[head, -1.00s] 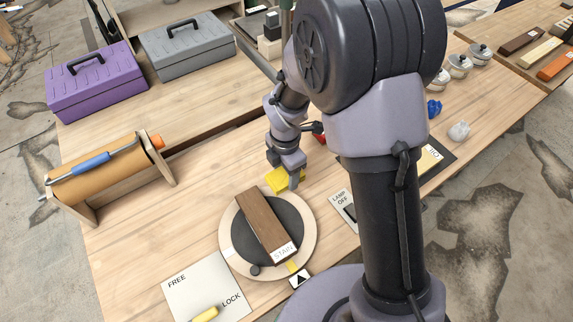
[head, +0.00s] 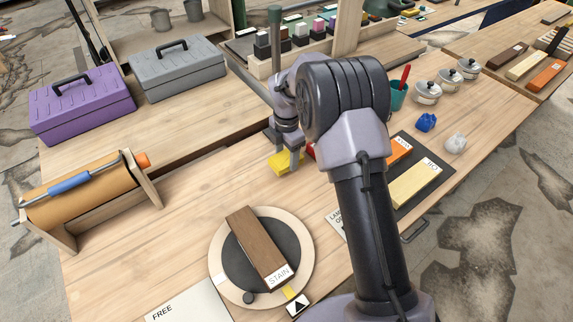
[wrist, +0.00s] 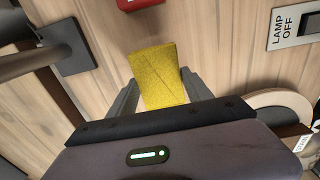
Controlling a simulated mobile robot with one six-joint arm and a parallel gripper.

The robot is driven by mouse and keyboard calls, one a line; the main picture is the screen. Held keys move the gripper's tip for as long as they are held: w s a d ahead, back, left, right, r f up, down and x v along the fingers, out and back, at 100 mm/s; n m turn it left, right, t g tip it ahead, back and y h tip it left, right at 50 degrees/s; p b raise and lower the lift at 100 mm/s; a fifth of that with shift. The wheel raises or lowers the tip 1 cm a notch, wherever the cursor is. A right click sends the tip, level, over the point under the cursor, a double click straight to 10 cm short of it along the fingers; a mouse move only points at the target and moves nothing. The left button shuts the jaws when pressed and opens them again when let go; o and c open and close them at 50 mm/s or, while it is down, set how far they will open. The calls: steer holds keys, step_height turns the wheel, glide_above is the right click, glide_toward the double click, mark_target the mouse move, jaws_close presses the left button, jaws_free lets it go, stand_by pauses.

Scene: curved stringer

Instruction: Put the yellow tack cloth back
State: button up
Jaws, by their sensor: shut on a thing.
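The yellow tack cloth (head: 285,162) is a flat yellow piece in my gripper (head: 286,158), above the wooden bench beyond the round turntable. In the wrist view the yellow tack cloth (wrist: 158,75) sits between the two grey fingers of my gripper (wrist: 160,92), which are shut on it. How far it is above the bench is hard to tell. In the head view my arm hides part of the bench to the right of the gripper.
A turntable (head: 223,272) bears a brown block labelled STAIN (head: 255,245). Purple (head: 82,105) and grey (head: 178,70) toolboxes stand at the back left. A red object (wrist: 138,3) and a LAMP OFF switch (wrist: 290,28) lie near the gripper. Bench between roll holder (head: 85,195) and gripper is clear.

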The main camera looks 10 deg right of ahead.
mark_target(287, 158)
step_height(287, 158, down, 4)
steer(key=shift+r+b, duration=0.1)
steer(key=shift+b, duration=0.95)
steer(key=shift+r, duration=0.15)
steer(key=shift+f, duration=0.2)
steer(key=o, duration=1.3)
steer(key=shift+r, duration=0.1)
